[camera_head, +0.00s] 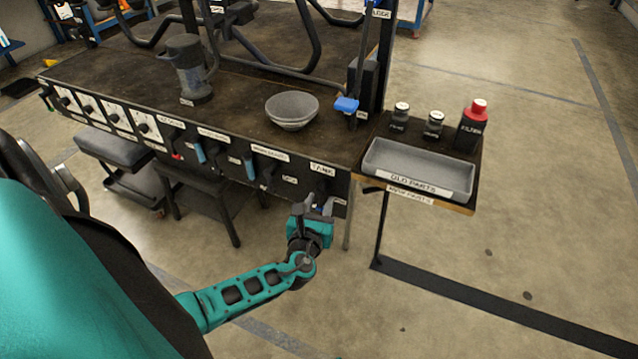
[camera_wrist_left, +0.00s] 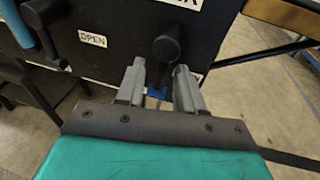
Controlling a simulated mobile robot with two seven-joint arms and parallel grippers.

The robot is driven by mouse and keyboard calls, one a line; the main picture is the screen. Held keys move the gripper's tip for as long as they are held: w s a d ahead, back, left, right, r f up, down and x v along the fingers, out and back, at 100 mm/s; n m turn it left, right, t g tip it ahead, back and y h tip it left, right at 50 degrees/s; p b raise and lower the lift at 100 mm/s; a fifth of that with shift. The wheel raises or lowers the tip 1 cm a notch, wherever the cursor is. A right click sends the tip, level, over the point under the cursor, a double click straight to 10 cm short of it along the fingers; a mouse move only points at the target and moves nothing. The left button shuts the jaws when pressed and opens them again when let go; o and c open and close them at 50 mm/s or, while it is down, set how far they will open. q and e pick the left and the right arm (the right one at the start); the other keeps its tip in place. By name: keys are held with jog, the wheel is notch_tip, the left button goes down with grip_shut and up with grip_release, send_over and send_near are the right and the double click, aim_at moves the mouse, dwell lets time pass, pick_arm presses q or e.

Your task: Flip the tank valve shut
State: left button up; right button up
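The tank valve is on the front panel under the "TANK" label (camera_head: 322,169). In the left wrist view its black lever (camera_wrist_left: 166,46) has a rounded end just past my fingertips, and a small blue part (camera_wrist_left: 156,93) shows lower down between the fingers. An "OPEN" label (camera_wrist_left: 92,38) is to the left of the lever. My left gripper (camera_head: 313,206) is in front of the panel's right end; in the wrist view its two grey fingers (camera_wrist_left: 160,68) are apart, one on each side of the lever's line. Contact cannot be told. My right gripper is out of view.
A side shelf holds a grey tray (camera_head: 418,170), two small jars and a red-capped bottle (camera_head: 473,125). A bowl (camera_head: 292,109) and a jug (camera_head: 190,70) stand on the bench. The floor at right is clear.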

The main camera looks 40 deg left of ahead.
pick_arm(q)
jog(key=shift+s+d+r, duration=0.15)
jog(key=shift+s+d, duration=0.1)
jog(key=shift+s, duration=0.2)
jog(key=p+v, duration=0.2)
jog(key=v, duration=1)
jog(key=shift+p, duration=0.4)
